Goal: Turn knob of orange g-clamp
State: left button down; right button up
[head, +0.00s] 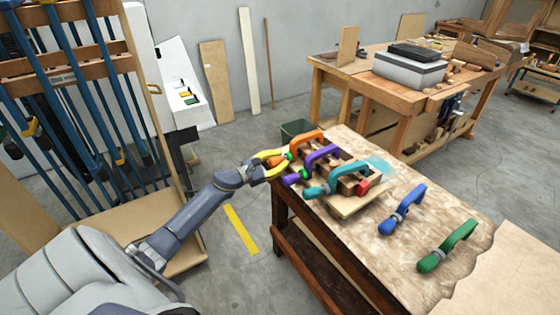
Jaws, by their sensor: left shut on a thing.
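The orange g-clamp (307,137) sits at the far left end of the workbench, on the bent lamination work. Its knob end points left towards my arm. My left gripper (275,161) has yellow fingers and is shut on the knob end of the orange g-clamp. The fingers partly hide the knob. A purple clamp (323,154) and a teal clamp (345,172) sit in a row beside the orange one, over the wooden form (352,206). My right gripper is not in view.
A blue clamp (405,208) and a green clamp (447,245) lie on the workbench (425,205) to the right. A small red item (362,187) is by the teal clamp. A dark bin (296,130) stands behind the bench. A clamp rack (75,100) stands at left.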

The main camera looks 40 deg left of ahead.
pick_arm(q)
jog(key=shift+w+d+r+m, duration=0.1)
jog(key=shift+r+m, duration=0.1)
jog(key=shift+m, duration=0.5)
jog(key=c, duration=1.3)
grip_release()
jog(key=o, duration=0.3)
jog(key=shift+f, duration=0.15)
jog(key=shift+o, duration=0.2)
jog(key=v, duration=1.2)
